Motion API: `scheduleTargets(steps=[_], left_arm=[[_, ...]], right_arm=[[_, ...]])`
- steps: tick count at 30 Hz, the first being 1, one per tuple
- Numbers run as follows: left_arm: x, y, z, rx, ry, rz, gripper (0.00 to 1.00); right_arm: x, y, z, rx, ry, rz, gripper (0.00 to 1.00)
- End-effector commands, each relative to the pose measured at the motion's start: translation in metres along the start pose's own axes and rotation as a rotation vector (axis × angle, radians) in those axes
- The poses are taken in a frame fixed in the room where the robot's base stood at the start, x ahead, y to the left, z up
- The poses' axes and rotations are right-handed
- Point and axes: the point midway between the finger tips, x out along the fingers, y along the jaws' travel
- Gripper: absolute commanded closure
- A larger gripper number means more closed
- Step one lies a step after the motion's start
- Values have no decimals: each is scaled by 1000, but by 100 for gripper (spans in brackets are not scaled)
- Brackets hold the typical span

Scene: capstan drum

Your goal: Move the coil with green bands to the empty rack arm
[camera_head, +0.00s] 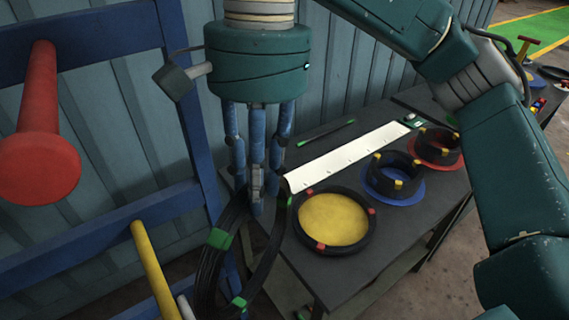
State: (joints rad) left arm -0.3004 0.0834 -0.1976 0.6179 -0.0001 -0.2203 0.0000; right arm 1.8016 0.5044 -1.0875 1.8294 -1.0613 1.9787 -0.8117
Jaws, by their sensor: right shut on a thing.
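The coil with green bands (208,266) is a black loop hanging upright at the lower middle, beside the table's left end. My right gripper (257,204) points down with its blue fingers shut on the coil's upper part, which the fingers partly hide. The blue rack (120,219) stands at the left. Its red arm (40,95), with a round red end, is bare. Its yellow arm (155,270) sticks out lower down and is bare where it shows. Part of a white arm (185,307) shows at the bottom edge, left of the coil. My left gripper is out of view.
A dark table (360,262) stands right of the coil. On it lie a red-banded coil (368,240) around a yellow disc, a yellow-banded coil (376,183) on a blue disc, and another coil (420,150) on a red disc. A white strip (345,158) lies behind them.

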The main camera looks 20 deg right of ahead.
Motion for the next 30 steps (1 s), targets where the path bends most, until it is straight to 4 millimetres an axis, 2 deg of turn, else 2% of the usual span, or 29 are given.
scheduleTargets(steps=[1, 6, 15, 19, 24, 30], left_arm=[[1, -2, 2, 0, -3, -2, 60], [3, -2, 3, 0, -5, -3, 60], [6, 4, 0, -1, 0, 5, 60], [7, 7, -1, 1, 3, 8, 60], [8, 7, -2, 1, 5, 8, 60], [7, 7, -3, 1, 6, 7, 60]], right_arm=[[-10, 0, 14, 57, -75, -15, 100], [-44, 13, 60, 240, -314, -80, 100], [-101, 53, 122, 410, -642, -215, 100], [-124, 74, 140, 429, -742, -253, 100], [-143, 96, 153, 429, -822, -275, 100], [-151, 101, 155, 427, -850, -279, 100]])
